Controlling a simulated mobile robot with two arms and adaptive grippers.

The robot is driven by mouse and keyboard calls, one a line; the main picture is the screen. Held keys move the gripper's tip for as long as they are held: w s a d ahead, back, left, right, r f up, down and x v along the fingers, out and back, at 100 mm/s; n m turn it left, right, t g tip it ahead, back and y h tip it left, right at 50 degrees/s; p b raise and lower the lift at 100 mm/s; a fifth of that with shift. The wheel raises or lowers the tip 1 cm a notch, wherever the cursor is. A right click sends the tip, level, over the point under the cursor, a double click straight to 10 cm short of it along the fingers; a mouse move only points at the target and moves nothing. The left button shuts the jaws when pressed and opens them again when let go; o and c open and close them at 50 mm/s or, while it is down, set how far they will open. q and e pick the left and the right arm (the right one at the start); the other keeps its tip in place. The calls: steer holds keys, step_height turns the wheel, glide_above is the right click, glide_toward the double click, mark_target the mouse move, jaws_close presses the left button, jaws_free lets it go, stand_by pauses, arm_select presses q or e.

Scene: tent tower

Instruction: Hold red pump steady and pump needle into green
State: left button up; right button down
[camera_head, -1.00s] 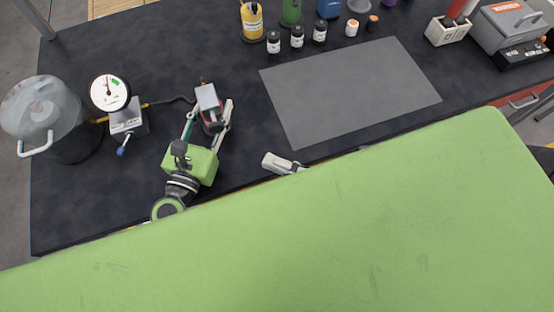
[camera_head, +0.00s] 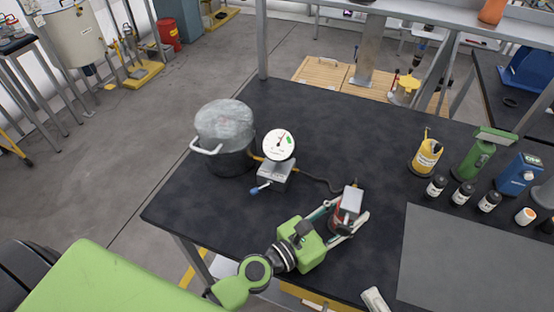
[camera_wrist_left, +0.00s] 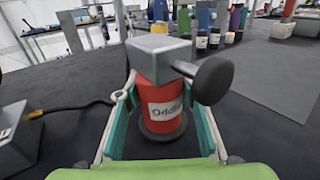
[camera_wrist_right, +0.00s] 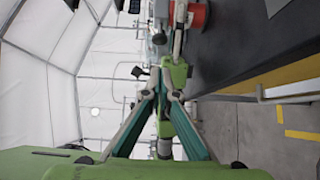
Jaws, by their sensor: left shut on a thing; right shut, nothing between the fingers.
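The red pump (camera_head: 347,209) stands on the black table with a grey block on top; the left wrist view shows its red body (camera_wrist_left: 162,105) and the black knob (camera_wrist_left: 212,80) at its side. My left gripper (camera_head: 347,218) is shut around the pump's body, a finger on each side. The gauge (camera_head: 279,145) has a white dial with a small green mark at upper right; whether the needle lies in the green is too small to tell. My right gripper (camera_head: 374,299) is shut and empty at the table's front edge, apart from the pump; its fingers converge in the right wrist view (camera_wrist_right: 160,88).
A pot (camera_head: 224,138) with a cloudy cover stands left of the gauge. A dark hose (camera_head: 318,183) runs from the gauge box (camera_head: 274,176) to the pump. Several bottles stand at right behind a grey mat (camera_head: 465,262). The table's far left is clear.

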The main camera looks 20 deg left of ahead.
steer(key=s, duration=0.3)
steer(key=shift+r, duration=0.1)
steer(key=shift+w, duration=0.1)
glide_toward(337, 231)
steer(key=a, duration=0.4)
steer(key=shift+w, duration=2.05)
